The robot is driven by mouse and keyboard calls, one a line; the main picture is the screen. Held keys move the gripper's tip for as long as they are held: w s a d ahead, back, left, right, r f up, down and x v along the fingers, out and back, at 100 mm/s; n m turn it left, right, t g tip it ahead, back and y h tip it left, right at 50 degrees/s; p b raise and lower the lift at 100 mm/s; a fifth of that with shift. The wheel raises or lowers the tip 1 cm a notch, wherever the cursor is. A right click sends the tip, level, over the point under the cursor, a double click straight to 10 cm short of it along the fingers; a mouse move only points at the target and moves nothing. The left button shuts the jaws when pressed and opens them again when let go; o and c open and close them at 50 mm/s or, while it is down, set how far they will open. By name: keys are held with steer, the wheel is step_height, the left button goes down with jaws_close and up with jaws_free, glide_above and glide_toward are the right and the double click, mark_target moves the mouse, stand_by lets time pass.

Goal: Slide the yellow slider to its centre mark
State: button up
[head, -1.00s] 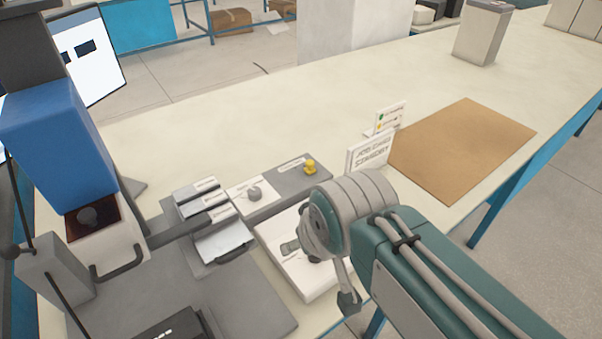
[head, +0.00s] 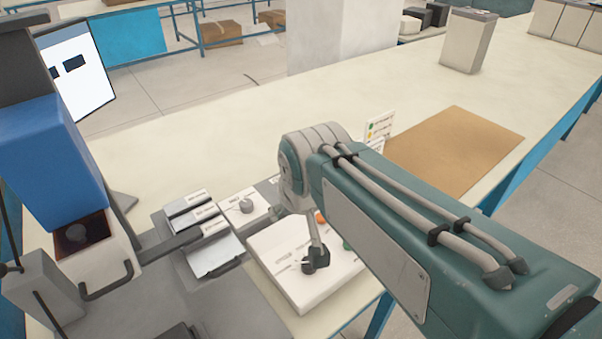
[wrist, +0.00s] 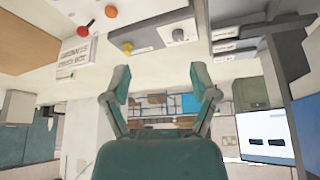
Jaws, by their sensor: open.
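The yellow slider is a small yellow knob (wrist: 127,47) on a grey strip (wrist: 150,46) at the upper left of the wrist view. In the head view now my arm hides it. Its centre mark cannot be made out. My gripper (wrist: 159,82) is open and empty. Its two fingers stand well apart below the strip in the wrist view and do not touch the knob.
A blue machine (head: 50,160) stands far left. A brown mat (head: 455,150) lies right.

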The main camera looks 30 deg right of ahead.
steer(key=w+d+f+m, duration=0.1)
steer(key=w+d, duration=0.1)
steer(key=w, duration=0.3)
steer(key=w+d+f+m+g+h, duration=0.1)
steer(key=w+d, duration=0.1)
steer(key=w, duration=0.4)
steer(key=w+d+f+m, duration=0.1)
steer(key=w+d, duration=0.2)
steer(key=w, duration=0.2)
steer(key=w+d+f, duration=0.3)
steer(key=w+f, duration=0.2)
steer(key=f, duration=0.1)
steer(key=w+d+f+m, duration=0.1)
steer(key=w+d+f, duration=0.2)
steer(key=w+f, duration=0.2)
steer(key=w+d+f+m, duration=0.1)
steer(key=w+d+f, duration=0.2)
steer(key=w+f, duration=0.2)
steer(key=shift+d+f+g+h, duration=0.2)
steer(key=shift+f, duration=0.45)
steer(key=shift+d+f+g+h, duration=0.15)
steer(key=shift+f+g+h, duration=0.05)
steer(key=shift+f, duration=0.45)
jaws_close()
